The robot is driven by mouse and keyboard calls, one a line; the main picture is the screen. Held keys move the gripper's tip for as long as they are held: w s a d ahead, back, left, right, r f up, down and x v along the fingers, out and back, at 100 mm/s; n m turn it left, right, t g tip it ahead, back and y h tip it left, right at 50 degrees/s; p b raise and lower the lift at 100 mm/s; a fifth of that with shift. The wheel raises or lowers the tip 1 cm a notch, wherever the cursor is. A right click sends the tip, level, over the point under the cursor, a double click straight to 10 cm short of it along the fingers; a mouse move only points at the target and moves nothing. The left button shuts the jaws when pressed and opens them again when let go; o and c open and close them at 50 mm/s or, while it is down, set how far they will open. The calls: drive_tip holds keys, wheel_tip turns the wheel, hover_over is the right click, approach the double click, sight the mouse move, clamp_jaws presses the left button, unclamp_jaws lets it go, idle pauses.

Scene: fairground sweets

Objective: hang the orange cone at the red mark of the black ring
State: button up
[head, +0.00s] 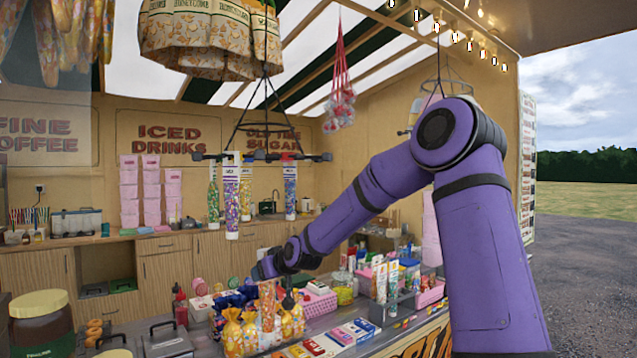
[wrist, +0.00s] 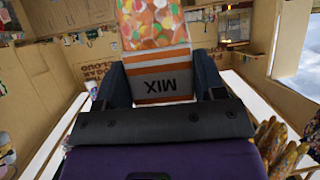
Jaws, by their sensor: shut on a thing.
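The orange cone, a clear pack of coloured sweets with an orange-and-white striped end lettered MIX, fills the upper middle of the wrist view (wrist: 160,75). My gripper (wrist: 160,88) is shut on its striped end, one dark finger on each side. In the head view my gripper (head: 262,269) is low over the counter, and the cone (head: 267,298) appears to hang below it among other bags. The black ring (head: 318,157) hangs from dark rods, above my gripper and apart from it. Several sweet tubes (head: 231,200) hang from it. I cannot clearly make out the red mark against the red wall lettering.
Gold sweet bags (head: 232,335) and boxes (head: 341,336) crowd the counter around my gripper. Yellow honeycomb bags (head: 210,40) hang above the ring, and a red net (head: 340,80) hangs to its right. Open air lies between counter and ring.

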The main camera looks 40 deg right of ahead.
drive_tip(key=s+d+r, duration=0.3)
drive_tip(key=d+r, duration=0.1)
drive_tip(key=r, duration=0.5)
drive_tip(key=s+d+r+m+h, duration=0.1)
drive_tip(key=s+d+r, duration=0.2)
drive_tip(key=r, duration=0.7)
drive_tip(key=s+d+r, duration=0.3)
drive_tip(key=d+r, duration=0.1)
drive_tip(key=r, duration=0.5)
drive_tip(key=w, duration=0.7)
drive_tip(key=shift+a+f, duration=0.15)
drive_tip(key=shift+a, duration=0.1)
drive_tip(key=shift+w, duration=1)
idle(0.4)
drive_tip(key=shift+w, duration=1)
